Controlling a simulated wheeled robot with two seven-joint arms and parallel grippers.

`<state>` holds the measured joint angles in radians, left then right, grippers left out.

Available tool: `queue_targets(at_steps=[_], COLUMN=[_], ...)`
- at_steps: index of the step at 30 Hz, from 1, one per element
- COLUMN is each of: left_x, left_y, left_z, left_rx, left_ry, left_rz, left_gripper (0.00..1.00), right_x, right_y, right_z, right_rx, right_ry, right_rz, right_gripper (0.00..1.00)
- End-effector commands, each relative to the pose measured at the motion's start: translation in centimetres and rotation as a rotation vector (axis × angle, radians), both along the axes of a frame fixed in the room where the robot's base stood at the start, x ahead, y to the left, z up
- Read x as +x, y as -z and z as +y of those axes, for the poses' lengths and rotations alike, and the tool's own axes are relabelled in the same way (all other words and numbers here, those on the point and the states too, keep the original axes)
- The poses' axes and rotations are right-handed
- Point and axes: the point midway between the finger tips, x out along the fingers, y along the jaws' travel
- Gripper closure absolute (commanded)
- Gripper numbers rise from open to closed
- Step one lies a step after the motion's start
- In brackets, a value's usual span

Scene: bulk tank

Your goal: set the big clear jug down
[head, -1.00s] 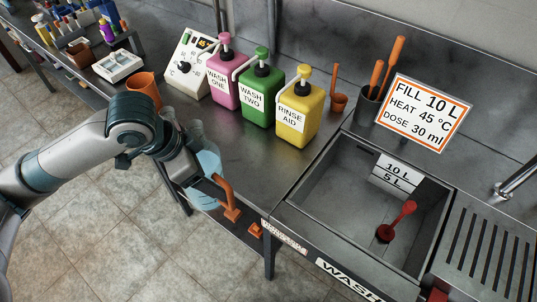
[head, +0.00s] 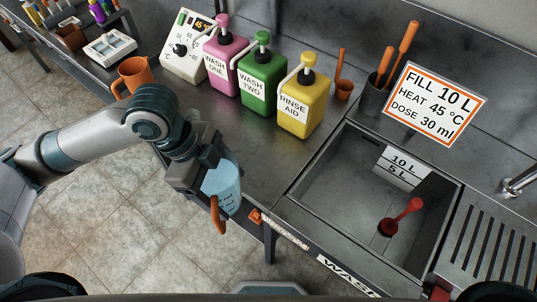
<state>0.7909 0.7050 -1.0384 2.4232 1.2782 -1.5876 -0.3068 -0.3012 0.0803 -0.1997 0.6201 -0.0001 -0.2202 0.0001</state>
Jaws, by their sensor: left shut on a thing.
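The big clear jug (head: 224,183) looks pale blue and see-through, with dark print on its side and an orange handle (head: 217,214) facing the front. My left gripper (head: 205,181) is shut on it, at the counter's front edge, left of the sink. The gripper and wrist hide part of the jug's upper left side. I cannot tell whether its base touches anything. My right gripper is not in view.
The steel counter (head: 250,145) has bare room behind the jug. Pink (head: 222,68), green (head: 259,85) and yellow (head: 301,103) pump bottles stand at the back. An orange mug (head: 133,75) stands left. The sink (head: 340,185) holds a red plunger-like piece (head: 391,226).

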Motion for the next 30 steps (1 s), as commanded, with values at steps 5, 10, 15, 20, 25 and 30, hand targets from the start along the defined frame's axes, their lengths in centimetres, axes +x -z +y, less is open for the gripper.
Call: queue_targets(at_steps=[5, 10, 15, 20, 25, 30], left_x=[0.4, 1.7, 3.9, 6.4, 8.9, 11.4], left_y=[-0.2, -0.3, -0.4, -0.4, -0.5, -0.5], left_z=[-0.3, -1.3, -2.9, -4.7, -6.5, -8.4], left_rx=[-0.002, -0.003, -0.002, -0.002, -0.002, -0.002], left_ry=[-0.001, -0.001, -0.003, -0.004, -0.003, -0.003], left_rz=[-0.002, -0.002, -0.001, 0.0, -0.001, -0.001], left_gripper=[0.85, 0.85, 0.85, 0.85, 0.85, 0.85], right_x=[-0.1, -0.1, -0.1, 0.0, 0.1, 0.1], right_y=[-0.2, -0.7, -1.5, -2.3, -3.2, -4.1], right_z=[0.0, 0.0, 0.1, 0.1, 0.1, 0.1], right_rx=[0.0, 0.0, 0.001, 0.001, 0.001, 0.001], right_ry=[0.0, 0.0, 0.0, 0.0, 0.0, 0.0], right_rz=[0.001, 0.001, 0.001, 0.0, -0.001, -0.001], right_gripper=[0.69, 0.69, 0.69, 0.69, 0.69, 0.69])
